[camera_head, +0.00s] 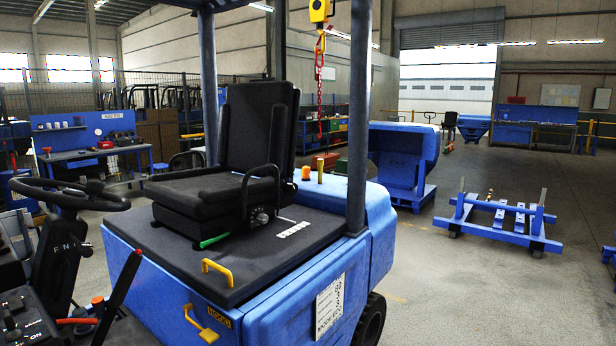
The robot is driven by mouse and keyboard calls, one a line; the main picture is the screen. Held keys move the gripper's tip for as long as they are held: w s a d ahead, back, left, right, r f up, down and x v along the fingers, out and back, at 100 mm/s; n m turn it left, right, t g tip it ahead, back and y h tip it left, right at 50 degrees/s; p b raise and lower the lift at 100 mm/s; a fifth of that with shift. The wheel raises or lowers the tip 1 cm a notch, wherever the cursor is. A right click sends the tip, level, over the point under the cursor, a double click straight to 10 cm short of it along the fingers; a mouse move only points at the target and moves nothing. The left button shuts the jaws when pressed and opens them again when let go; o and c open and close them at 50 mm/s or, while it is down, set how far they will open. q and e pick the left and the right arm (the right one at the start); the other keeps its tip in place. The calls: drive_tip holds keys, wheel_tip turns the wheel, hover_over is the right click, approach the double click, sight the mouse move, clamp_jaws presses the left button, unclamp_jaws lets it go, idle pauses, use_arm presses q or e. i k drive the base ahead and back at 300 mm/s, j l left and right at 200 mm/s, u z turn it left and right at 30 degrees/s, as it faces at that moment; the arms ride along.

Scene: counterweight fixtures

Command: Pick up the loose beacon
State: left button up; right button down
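A small orange beacon-like piece (306,173) stands on the blue rear body of a forklift (330,235), just right of the black seat (225,160). I cannot tell whether the orange piece is loose or fixed. Another small orange-red cap (98,302) shows near the levers at the lower left; what it belongs to is unclear. Neither of my grippers shows in the head view.
The steering wheel (70,193) and a dark post (359,115) stand at the forklift. A red chain (319,85) hangs from a yellow hoist behind it. A blue frame (497,222) lies on the floor at right. The floor between (420,290) is open. A workbench (92,152) stands back left.

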sight(305, 172)
drive_tip(key=i+l+z, duration=0.6)
drive_tip(key=i, duration=0.35)
drive_tip(key=i+l+z, duration=0.2)
drive_tip(key=i+z, duration=0.15)
drive_tip(key=i, duration=0.15)
drive_tip(key=i+z, duration=0.3)
drive_tip(key=i, duration=0.25)
drive_tip(key=i+u, duration=0.1)
drive_tip(key=i, duration=1.05)
drive_tip(key=i+l+u, duration=0.15)
drive_tip(key=i, duration=1)
drive_tip(key=i+u, duration=0.2)
drive_tip(key=i, duration=0.45)
drive_tip(key=i+l+u, duration=0.2)
drive_tip(key=i, duration=0.45)
drive_tip(key=i+l+u, duration=0.2)
drive_tip(key=i, duration=0.5)
drive_tip(key=j, duration=0.1)
